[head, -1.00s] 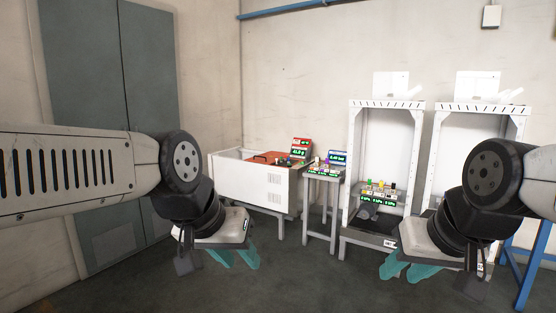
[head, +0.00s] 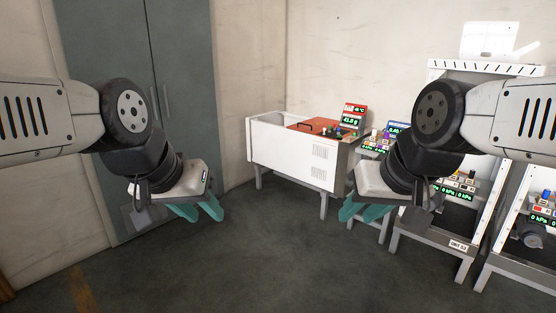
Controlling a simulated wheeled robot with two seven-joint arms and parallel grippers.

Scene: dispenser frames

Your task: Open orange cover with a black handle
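The orange cover (head: 316,126) lies flat on top of a white box-shaped machine (head: 288,152) at the back of the room, in the middle of the head view. A small dark handle (head: 300,127) shows on the cover; its details are too small to tell. My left gripper (head: 197,208) is in front of and left of the machine, with its teal fingers apart and empty. My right gripper (head: 362,210) is in front of and right of it, also with fingers apart and empty. Both are well short of the cover.
A red display panel (head: 353,116) stands at the machine's right end. A small instrument table and white frames (head: 486,70) with gauges stand to the right, partly behind my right arm. Grey cabinet doors (head: 183,80) are at left. The floor (head: 275,255) ahead is clear.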

